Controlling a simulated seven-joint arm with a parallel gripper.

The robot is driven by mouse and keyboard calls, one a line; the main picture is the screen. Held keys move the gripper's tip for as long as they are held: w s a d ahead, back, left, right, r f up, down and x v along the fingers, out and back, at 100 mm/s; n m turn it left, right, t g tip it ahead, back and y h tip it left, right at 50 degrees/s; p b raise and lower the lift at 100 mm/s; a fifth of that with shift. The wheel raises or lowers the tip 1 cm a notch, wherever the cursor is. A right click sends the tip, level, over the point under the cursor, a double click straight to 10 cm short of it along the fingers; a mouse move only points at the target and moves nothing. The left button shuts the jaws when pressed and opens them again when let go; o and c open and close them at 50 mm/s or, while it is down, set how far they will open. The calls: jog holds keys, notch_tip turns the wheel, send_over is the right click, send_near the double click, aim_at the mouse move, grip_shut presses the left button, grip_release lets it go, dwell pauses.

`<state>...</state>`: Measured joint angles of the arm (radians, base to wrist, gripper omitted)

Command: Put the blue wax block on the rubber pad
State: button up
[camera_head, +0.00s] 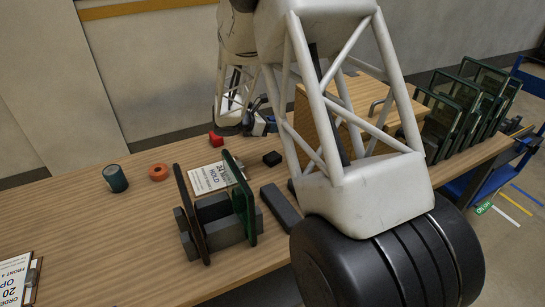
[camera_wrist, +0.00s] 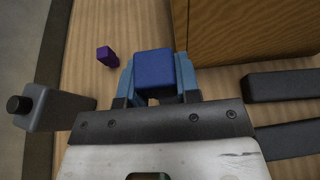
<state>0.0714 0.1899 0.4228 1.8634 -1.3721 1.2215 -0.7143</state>
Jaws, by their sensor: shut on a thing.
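The blue wax block (camera_wrist: 154,68) is between the two blue fingers of my gripper (camera_wrist: 156,80) in the wrist view, touched on both sides. My gripper is shut on it. In the head view my gripper (camera_head: 265,118) is at the far side of the table, left of the wooden box, and the block is hard to make out there. I cannot tell whether the block touches the table. No thing is clearly the rubber pad; a small flat black piece (camera_head: 272,158) lies right of the clipboard.
The wooden box (camera_wrist: 250,30) stands close right of my gripper.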

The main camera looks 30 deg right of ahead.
jog(key=shift+f, duration=0.55)
jog(key=shift+f, duration=0.15)
send_over(272, 156)
jog(key=shift+d+f, duration=0.1)
jog(key=shift+f, duration=2.85)
jog(key=shift+f, duration=1.9)
jog(key=shift+f, duration=0.15)
jog(key=o, duration=0.9)
jog(key=shift+r, duration=0.2)
jog(key=shift+v, duration=6)
